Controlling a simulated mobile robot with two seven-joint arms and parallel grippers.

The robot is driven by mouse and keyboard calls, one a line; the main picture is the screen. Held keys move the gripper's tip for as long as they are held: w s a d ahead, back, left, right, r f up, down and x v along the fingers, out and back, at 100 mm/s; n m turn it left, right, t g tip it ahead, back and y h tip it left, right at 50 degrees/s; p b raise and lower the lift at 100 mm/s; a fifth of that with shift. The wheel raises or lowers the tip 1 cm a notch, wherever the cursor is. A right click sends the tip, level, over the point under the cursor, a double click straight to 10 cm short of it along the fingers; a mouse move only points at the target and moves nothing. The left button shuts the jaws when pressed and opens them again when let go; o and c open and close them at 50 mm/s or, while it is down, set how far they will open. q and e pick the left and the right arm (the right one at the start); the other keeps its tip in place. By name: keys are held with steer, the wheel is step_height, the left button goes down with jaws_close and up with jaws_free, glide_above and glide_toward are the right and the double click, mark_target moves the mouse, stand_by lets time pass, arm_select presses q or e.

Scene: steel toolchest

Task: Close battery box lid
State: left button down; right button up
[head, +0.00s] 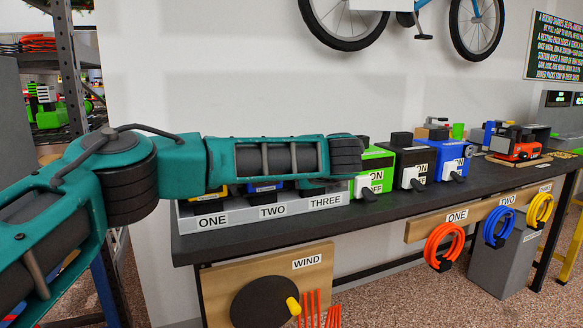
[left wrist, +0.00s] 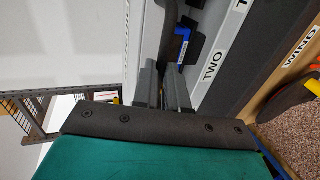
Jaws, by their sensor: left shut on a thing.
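The light grey battery box, labelled ONE, TWO and THREE (head: 330,201), stands at the near left of the bench. It also shows turned on its side in the left wrist view (left wrist: 201,82). My left arm reaches across in front of it in the head view, hiding its upper part and any lid. My left gripper (left wrist: 161,88) shows in the left wrist view with its narrow grey fingers at the box. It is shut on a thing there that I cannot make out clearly. A dark battery with a blue part (left wrist: 183,46) sits beyond the fingers. My right gripper is not in view.
Green (head: 374,170), black (head: 415,160) and blue (head: 452,161) switch boxes stand right of the battery box. Orange (head: 430,247), blue (head: 488,228) and yellow (head: 540,210) coils hang from the bench front. A WIND board (head: 312,262) is below.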

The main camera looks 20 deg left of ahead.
arm_select(q)
steer(key=c, duration=1.2)
jaws_free()
steer(key=shift+r, duration=0.1)
steer(key=shift+o, duration=0.2)
steer(key=shift+s+d+r, duration=0.1)
steer(key=p+v, duration=0.1)
steer(key=v, duration=1.1)
steer(key=shift+s+d+r, duration=0.2)
steer(key=shift+s, duration=0.05)
